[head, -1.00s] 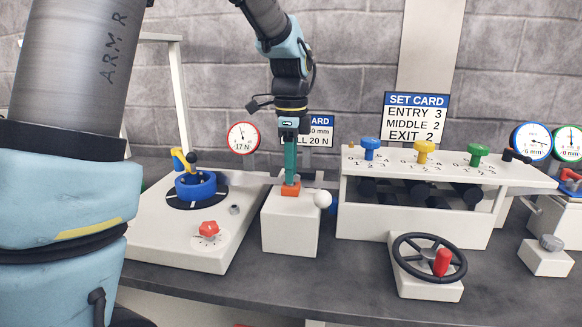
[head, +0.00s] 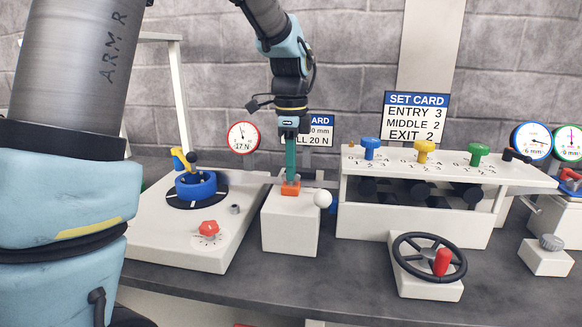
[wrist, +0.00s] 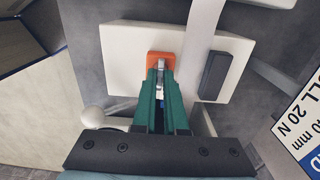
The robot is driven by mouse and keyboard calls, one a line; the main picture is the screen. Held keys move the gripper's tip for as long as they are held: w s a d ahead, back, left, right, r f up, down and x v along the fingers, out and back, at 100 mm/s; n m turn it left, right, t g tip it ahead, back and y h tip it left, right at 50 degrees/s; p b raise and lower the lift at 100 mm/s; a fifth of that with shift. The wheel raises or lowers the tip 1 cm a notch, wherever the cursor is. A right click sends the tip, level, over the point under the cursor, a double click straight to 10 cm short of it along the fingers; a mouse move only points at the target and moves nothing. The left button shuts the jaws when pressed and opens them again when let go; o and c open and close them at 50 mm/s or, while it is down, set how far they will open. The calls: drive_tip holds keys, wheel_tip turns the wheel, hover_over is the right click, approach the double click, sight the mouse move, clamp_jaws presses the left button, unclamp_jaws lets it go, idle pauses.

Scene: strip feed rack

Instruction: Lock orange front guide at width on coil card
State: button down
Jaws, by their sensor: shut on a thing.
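The orange front guide (head: 290,189) sits on top of a white block (head: 290,225) in the middle of the bench. My gripper (head: 290,178) points down over it with green fingers. In the wrist view the orange guide (wrist: 161,58) shows just beyond the fingertips (wrist: 160,72), which are closed on a small grey metal piece at the guide. A white ball knob (head: 323,199) sticks out at the block's right side. The coil card (head: 320,130) is partly hidden behind my arm; "ARD", "mm" and "LL 20 N" are readable.
A blue reel hub (head: 195,184) and a red knob (head: 208,228) are on the left plate. A roller rack (head: 415,225) with blue, yellow and green knobs stands to the right. A black handwheel (head: 430,258) is in front of it. A force dial (head: 242,137) hangs behind.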

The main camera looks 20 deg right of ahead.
drive_tip(key=shift+n, duration=0.3)
drive_tip(key=n+p, duration=0.2)
drive_tip(key=n, duration=0.3)
drive_tip(key=shift+r+p, duration=0.1)
drive_tip(key=shift+p, duration=0.2)
drive_tip(key=n+p, duration=0.2)
drive_tip(key=n, duration=0.4)
drive_tip(key=shift+n, duration=0.3)
drive_tip(key=n+p, duration=0.2)
drive_tip(key=n, duration=0.4)
drive_tip(key=n+p, duration=0.2)
drive_tip(key=n, duration=0.3)
drive_tip(key=shift+n, duration=0.4)
drive_tip(key=c, duration=1)
unclamp_jaws()
drive_tip(key=shift+o, duration=0.2)
